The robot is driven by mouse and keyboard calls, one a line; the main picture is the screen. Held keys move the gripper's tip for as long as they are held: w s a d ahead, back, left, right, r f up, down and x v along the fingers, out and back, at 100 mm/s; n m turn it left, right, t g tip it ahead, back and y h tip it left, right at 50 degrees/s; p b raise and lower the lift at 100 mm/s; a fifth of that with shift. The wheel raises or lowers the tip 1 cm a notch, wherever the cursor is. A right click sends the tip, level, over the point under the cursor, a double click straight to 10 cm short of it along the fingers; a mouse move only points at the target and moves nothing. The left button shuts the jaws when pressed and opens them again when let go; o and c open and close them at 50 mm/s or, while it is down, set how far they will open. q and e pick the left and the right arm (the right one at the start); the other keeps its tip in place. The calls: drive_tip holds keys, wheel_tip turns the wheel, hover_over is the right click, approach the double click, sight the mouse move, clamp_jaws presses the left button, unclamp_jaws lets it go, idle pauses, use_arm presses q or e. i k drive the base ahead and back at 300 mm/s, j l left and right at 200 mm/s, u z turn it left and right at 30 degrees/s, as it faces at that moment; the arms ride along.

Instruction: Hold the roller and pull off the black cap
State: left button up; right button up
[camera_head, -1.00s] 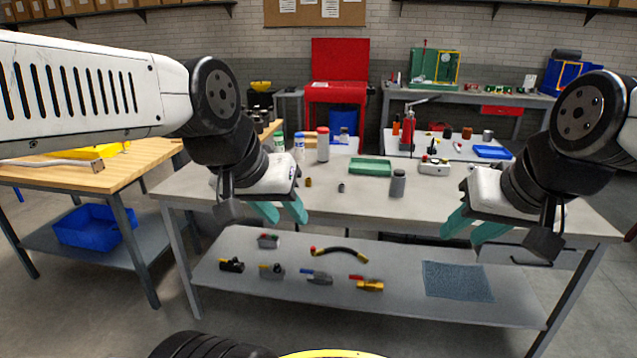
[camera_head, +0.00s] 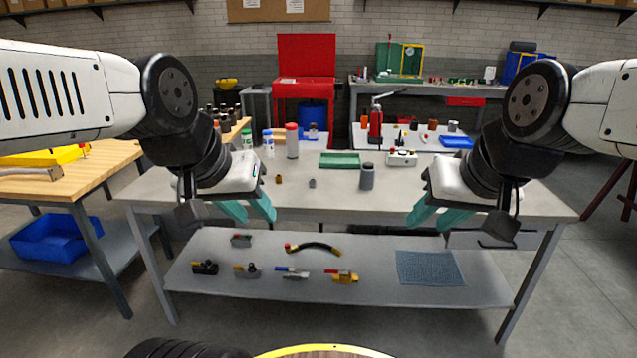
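My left gripper (camera_head: 248,208) is open and empty, with its teal fingers apart over the front edge of the grey table (camera_head: 330,203). My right gripper (camera_head: 437,214) is also open and empty, over the same edge further right. A grey cylinder with a darker top (camera_head: 367,177) stands upright on the table between the grippers, apart from both. I cannot tell whether it is the roller with its black cap. A small grey piece (camera_head: 312,183) and a small brownish piece (camera_head: 278,179) stand left of it. No other roller is clear.
A green tray (camera_head: 340,160), a white device (camera_head: 401,159) and several bottles stand further back. The lower shelf (camera_head: 370,285) holds valves, a hose (camera_head: 315,247) and a blue-grey mat (camera_head: 430,268). A black ribbed object (camera_head: 185,349) and a yellow-rimmed one (camera_head: 322,351) show at the bottom edge.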

sight(368, 177)
drive_tip(key=i+l+u, duration=0.2)
drive_tip(key=i+l, duration=0.2)
drive_tip(key=l, duration=0.2)
drive_tip(key=i+l+u, duration=0.1)
drive_tip(key=l, duration=0.2)
drive_tip(key=i+l+u, duration=0.1)
drive_tip(key=l, duration=0.25)
drive_tip(key=i+l+u, duration=0.1)
drive_tip(key=i+l, duration=0.15)
drive_tip(key=i+l+u, duration=0.1)
drive_tip(key=l, duration=0.35)
drive_tip(key=i+j, duration=0.05)
